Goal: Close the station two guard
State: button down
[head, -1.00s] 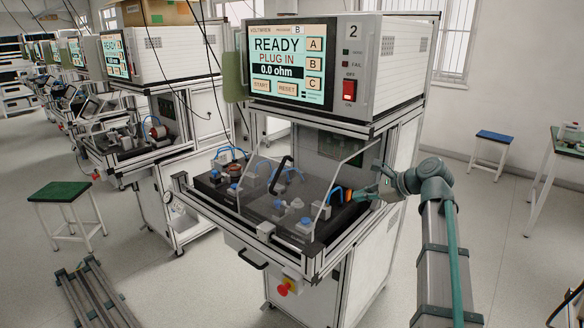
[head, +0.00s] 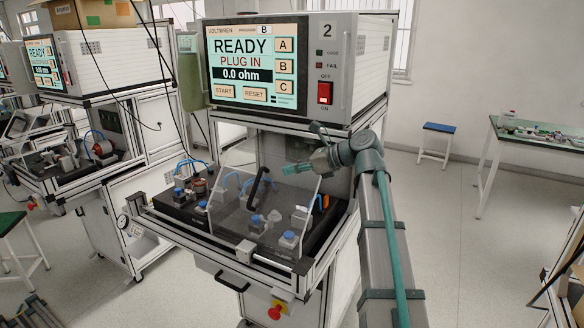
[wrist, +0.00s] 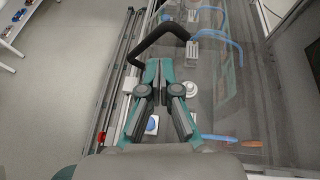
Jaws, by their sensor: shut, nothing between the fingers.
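The station two guard (head: 232,200) is a clear tilted panel with clear sides over the dark fixture bed (head: 180,208). Its black bar handle (head: 258,188) slants across the front panel. In the wrist view the handle (wrist: 140,45) arches just beyond and left of my fingertips. My gripper (head: 287,170) is shut and empty, to the right of the handle in the head view and at about the height of its top. In the wrist view my gripper (wrist: 160,64) points toward the handle, with a visible gap. I cannot tell whether the fingers touch the clear panel.
The tester (head: 290,65), marked 2, stands above the bench and its screen reads READY, PLUG IN. A red stop button (head: 276,310) is under the bench front. Another station (head: 75,150) stands at the left. A blue stool (head: 438,128) and a side table (head: 545,135) are at the right.

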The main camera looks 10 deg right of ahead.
send_over(272, 190)
notch_tip(272, 190, down, 3)
jog(key=shift+r, duration=0.1)
jog(key=shift+p, duration=0.35)
